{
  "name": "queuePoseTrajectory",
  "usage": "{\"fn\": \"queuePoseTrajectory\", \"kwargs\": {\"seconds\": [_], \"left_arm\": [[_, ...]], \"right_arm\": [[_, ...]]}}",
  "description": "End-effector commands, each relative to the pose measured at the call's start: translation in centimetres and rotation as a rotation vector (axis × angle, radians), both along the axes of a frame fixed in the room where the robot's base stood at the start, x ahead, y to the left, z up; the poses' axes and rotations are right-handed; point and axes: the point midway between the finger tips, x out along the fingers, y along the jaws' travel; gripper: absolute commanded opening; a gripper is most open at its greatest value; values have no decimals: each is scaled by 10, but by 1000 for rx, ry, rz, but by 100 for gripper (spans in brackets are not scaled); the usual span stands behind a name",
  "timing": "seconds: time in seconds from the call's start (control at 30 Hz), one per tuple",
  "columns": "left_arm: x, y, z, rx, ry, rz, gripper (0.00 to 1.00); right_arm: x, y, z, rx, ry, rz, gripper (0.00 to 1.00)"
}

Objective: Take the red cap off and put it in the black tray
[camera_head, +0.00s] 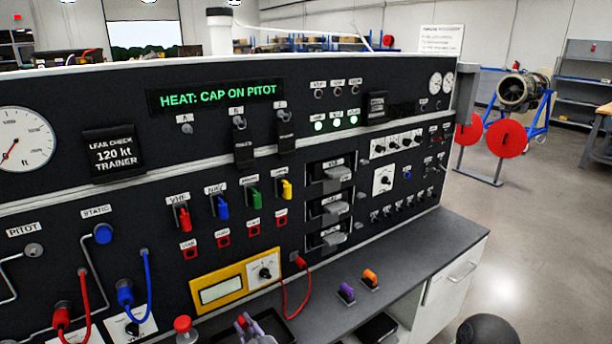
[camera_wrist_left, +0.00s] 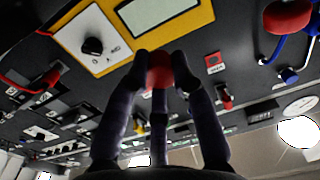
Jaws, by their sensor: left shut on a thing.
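My left gripper (camera_head: 246,322) is at the bottom middle of the head view, low over the front of the bench. It is shut on the red cap, which shows between the fingertips in the left wrist view (camera_wrist_left: 159,70). In the head view only a small bit of red shows there. A black tray (camera_head: 289,328) appears right beside and behind the gripper, partly hidden by it and cut by the picture edge. The lit sign (camera_head: 218,95) reads "HEAT: CAP ON PITOT". My right gripper is not in view.
A red knob (camera_head: 182,323) stands just left of the gripper. A yellow-framed meter (camera_head: 221,289) is behind it, with a red lead (camera_head: 302,284) to its right. Purple (camera_head: 346,293) and orange (camera_head: 370,279) plugs lie on the grey bench top. The bench is clear farther right.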

Motion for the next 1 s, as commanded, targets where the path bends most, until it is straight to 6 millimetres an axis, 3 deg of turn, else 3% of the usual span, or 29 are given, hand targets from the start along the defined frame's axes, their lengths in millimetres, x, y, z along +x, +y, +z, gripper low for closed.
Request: {"fn": "queuePoseTrajectory", "kwargs": {"seconds": [0.1,0.37,0.4,0.5,0.83,1.0], "left_arm": [[0,0,-9,1,-1,0,0],[0,0,-9,0,0,0,0],[0,0,-9,0,0,0,30],[0,0,-9,0,0,0,52],[-1,-1,-9,0,0,-1,52],[-13,-10,-9,1,2,-4,52]], "right_arm": [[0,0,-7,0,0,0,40],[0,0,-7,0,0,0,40],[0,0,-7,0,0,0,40],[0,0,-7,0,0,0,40],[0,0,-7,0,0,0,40],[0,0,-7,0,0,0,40]]}}
